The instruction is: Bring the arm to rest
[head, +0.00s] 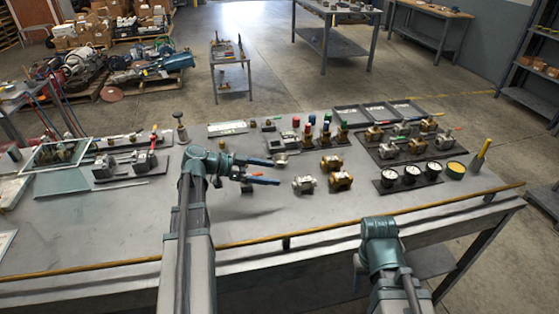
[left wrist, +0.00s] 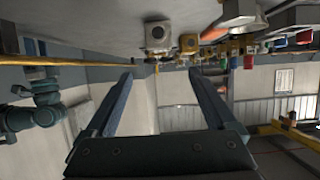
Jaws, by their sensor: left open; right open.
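My left gripper (head: 277,172) reaches over the workbench (head: 250,213) from the left, its two blue fingers pointing right, apart and empty. They also show spread in the left wrist view (left wrist: 162,82), with nothing between them. My right arm's wrist (head: 380,229) is by the bench's front edge. In the head view its fingers are hidden. In the left wrist view, two dark prongs that look like the right gripper's fingers (left wrist: 36,46) show apart, with nothing seen between them.
A steel valve body (head: 304,185) and a brass one (head: 341,181) stand just right of the left fingers. Several gauges (head: 411,174) lie farther right. A wooden rail (head: 330,231) runs along the front edge.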

